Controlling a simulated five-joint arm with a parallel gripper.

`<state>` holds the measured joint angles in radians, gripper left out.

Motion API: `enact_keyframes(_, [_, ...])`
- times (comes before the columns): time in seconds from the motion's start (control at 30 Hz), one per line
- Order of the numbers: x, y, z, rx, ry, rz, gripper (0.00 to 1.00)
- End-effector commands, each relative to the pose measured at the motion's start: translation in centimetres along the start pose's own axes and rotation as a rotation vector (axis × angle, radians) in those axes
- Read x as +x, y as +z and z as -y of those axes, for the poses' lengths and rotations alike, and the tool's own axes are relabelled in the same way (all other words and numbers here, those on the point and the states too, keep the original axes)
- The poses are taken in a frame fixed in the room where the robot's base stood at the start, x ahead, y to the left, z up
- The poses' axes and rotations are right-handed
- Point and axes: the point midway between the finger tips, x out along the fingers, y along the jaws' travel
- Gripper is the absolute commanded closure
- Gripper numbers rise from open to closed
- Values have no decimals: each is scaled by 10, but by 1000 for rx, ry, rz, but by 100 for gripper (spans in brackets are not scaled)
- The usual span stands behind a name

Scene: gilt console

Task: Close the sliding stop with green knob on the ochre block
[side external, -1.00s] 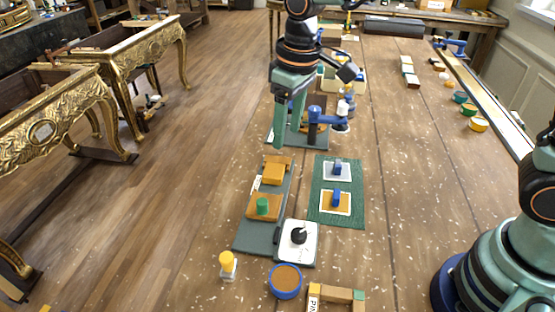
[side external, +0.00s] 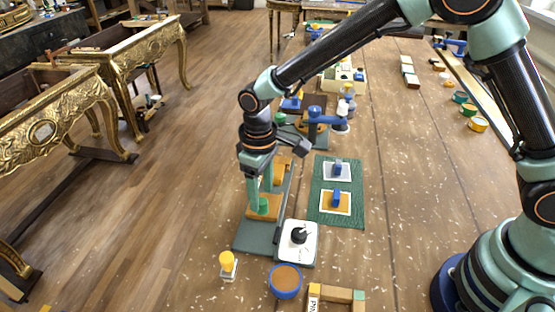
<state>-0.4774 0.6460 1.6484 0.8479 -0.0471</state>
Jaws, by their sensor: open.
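The sliding stop is an ochre plate (side external: 261,216) with a green knob (side external: 263,206), on a grey base (side external: 255,237) near the table's left edge. An ochre block (side external: 285,163) sits at the far end of the same base, partly hidden by my gripper. My gripper (side external: 264,198) points down over the stop with its green fingers apart. One finger is at the left of the knob and the other shows behind it. I cannot tell whether either touches the knob. The space between plate and block is mostly hidden by the fingers.
A white plate with a black knob (side external: 299,234) lies right of the base's near end. A green mat (side external: 326,214) with blue-handled pieces is to the right. A yellow-topped piece (side external: 228,262) and a blue round dish (side external: 285,280) stand in front. The table right of the mat is clear.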

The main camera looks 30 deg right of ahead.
Motion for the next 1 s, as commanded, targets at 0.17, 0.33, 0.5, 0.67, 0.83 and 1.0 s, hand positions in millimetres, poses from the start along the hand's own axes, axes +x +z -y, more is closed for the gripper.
enact_keyframes(0.17, [21,0,0,0,0,2,38])
enact_keyframes(0.33, [27,0,0,0,0,-1,38])
enact_keyframes(0.5, [27,0,0,0,0,-2,38])
enact_keyframes(0.67, [27,0,0,0,0,-1,73])
enact_keyframes(0.83, [27,0,0,0,0,-1,100])
enact_keyframes(1.0, [27,0,0,0,0,-1,100])
